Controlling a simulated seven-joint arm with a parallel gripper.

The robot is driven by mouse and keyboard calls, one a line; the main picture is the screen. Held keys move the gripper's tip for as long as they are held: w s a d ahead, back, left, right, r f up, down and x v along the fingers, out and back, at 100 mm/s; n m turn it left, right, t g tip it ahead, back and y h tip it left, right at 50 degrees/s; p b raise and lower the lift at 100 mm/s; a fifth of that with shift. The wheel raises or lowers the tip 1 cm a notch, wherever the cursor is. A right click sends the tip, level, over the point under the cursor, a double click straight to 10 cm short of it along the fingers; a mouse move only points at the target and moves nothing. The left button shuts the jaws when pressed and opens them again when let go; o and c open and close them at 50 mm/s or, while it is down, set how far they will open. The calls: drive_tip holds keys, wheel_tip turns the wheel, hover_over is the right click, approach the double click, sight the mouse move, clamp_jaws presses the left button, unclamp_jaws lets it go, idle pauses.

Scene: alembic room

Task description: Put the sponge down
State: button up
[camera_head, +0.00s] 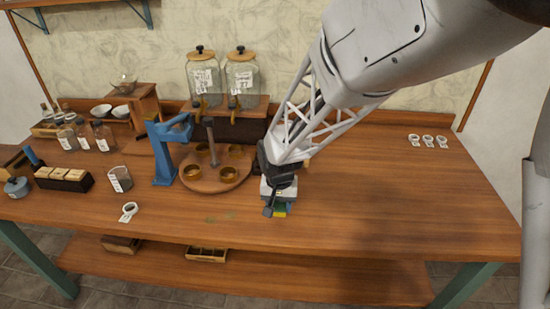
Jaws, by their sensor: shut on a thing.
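My gripper (279,195) points down at the front middle of the wooden table (380,215). It is shut on a small sponge (281,210), which shows yellow and green just below the fingers. Most of the sponge is hidden by the gripper. I cannot tell whether the sponge touches the table top.
Left of my gripper stands a round wooden tray (215,184) with several small brown cups, beside a blue press (162,160). Two glass jars (203,75) with taps stand behind. A white ring tag (129,211) lies front left. The table's right half is mostly clear.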

drive_tip(key=w+a, duration=0.1)
drive_tip(key=w, duration=0.2)
drive_tip(key=w+a, duration=0.2)
drive_tip(key=w, duration=0.2)
drive_tip(key=w+a+f, duration=0.1)
drive_tip(key=w, duration=0.2)
drive_tip(key=shift+w+a, duration=0.15)
drive_tip(key=shift+w, duration=0.15)
drive_tip(key=shift+f, duration=0.15)
drive_tip(key=shift+f, duration=1.65)
drive_tip(key=shift+f, duration=0.35)
drive_tip(key=o, duration=0.9)
drive_tip(key=shift+o, duration=0.3)
drive_tip(key=shift+s+f, duration=0.1)
drive_tip(key=shift+f, duration=0.05)
